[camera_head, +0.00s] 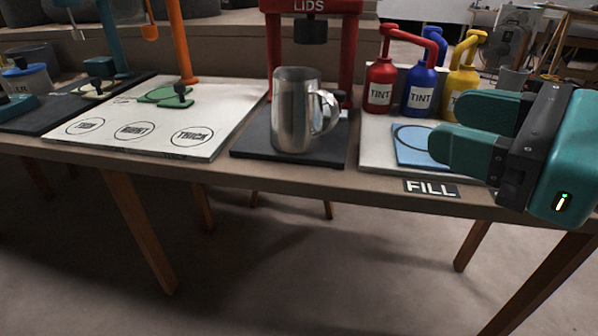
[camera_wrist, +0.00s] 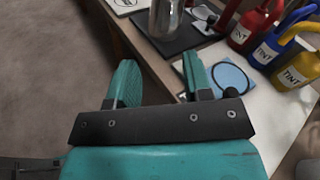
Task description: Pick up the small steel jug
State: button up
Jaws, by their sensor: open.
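The small steel jug (camera_head: 292,112) stands upright on a dark plate (camera_head: 252,146) under the red LIDS press, with its handle to the right. In the wrist view the lower part of the jug (camera_wrist: 166,18) shows at the top edge, beyond the fingertips; its top is cut off. My gripper (camera_head: 450,128) is open and empty, to the right of the jug in the head view, above the front of the FILL station. Its two teal fingers (camera_wrist: 158,78) are apart with nothing between them.
The red LIDS press (camera_head: 356,50) rises behind the jug. Red (camera_head: 381,88), blue (camera_head: 419,92) and yellow (camera_head: 462,80) tint bottles stand behind my gripper. A blue pad (camera_head: 410,146) lies beneath it. A white board (camera_head: 215,125) with circles lies left.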

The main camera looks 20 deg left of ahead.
notch_tip(320, 180, down, 4)
jog(key=m+t+b, duration=0.1)
jog(key=m+b, duration=0.2)
jog(key=m, duration=0.1)
jog(key=y+p, duration=0.1)
jog(key=p, duration=0.7)
send_near(336, 111)
jog(key=p+x, duration=0.2)
jog(key=x, duration=0.3)
jog(key=p+x, duration=0.3)
jog(key=x, duration=0.3)
jog(key=shift+w+a+r, duration=0.15)
jog(key=shift+a+r, duration=0.05)
jog(key=shift+a, duration=0.1)
jog(key=shift+w+a+f, duration=0.1)
jog(key=shift+a+f, duration=0.05)
jog(key=shift+a, duration=0.05)
grip_shut()
